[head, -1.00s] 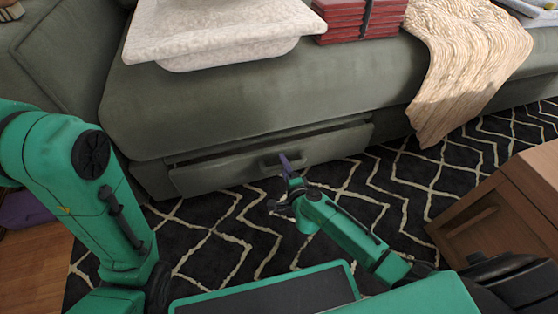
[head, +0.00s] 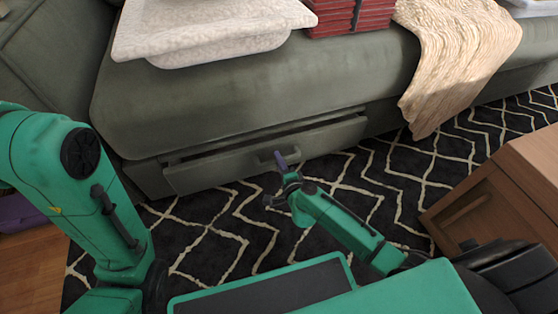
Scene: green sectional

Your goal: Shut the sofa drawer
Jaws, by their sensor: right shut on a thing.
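The sofa drawer (head: 215,171) is a grey-green front low in the base of the green sectional sofa (head: 240,95). It stands slightly open, with a dark gap along its top edge. Its handle (head: 266,156) is at the middle of the front. The fingertips partly hide the handle. My left arm comes in at the left, and its gripper is out of view.
A wooden cabinet (head: 500,195) stands at the right, near my right arm. A cream throw (head: 450,70) hangs over the sofa's front edge. Patterned rug (head: 395,170) covers the floor before the drawer.

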